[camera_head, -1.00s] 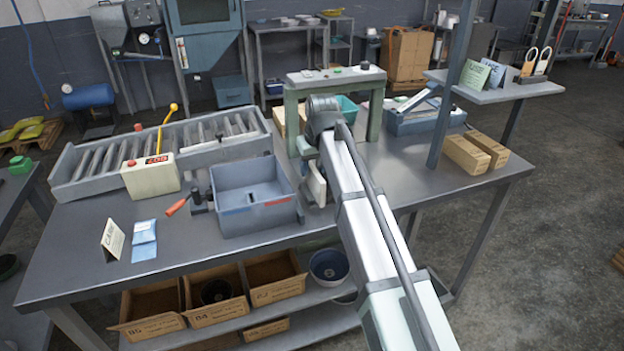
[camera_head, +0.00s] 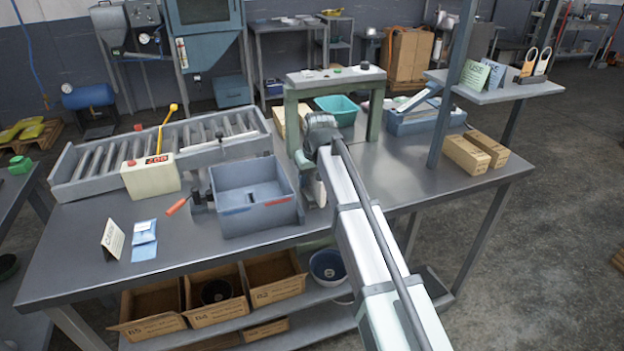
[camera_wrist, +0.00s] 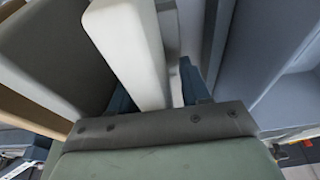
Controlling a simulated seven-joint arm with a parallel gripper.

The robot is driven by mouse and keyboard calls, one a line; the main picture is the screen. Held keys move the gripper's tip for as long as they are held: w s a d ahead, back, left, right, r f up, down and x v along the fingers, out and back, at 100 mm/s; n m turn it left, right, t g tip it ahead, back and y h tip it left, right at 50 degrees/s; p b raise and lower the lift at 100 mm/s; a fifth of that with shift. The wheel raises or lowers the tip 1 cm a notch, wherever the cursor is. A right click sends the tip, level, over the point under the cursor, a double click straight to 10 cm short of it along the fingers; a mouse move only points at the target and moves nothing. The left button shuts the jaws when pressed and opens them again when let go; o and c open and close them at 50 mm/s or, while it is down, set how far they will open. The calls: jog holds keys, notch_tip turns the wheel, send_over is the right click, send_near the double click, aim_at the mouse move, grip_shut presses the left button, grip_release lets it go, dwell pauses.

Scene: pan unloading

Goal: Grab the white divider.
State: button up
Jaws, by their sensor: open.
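The white divider (camera_wrist: 130,45) is a pale flat slab rising from the lower middle to the top of the wrist view. My gripper (camera_wrist: 158,88) is open, its dark blue fingers one on each side of the divider's lower end. A gap shows between the divider and the right finger; contact on the left side cannot be told. In the head view my arm reaches in front of the green-legged stand and hides most of my gripper and the divider.
A blue-grey bin (camera_head: 262,218) stands left of my wrist, with an orange-handled clamp (camera_head: 180,205) beside it. The green-legged stand (camera_head: 375,115) is close behind my wrist. A teal bin (camera_head: 338,108) sits under it. Grey walls flank the divider in the wrist view.

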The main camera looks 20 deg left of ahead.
jog(key=shift+c, duration=0.4)
grip_shut()
jog(key=shift+r, duration=0.1)
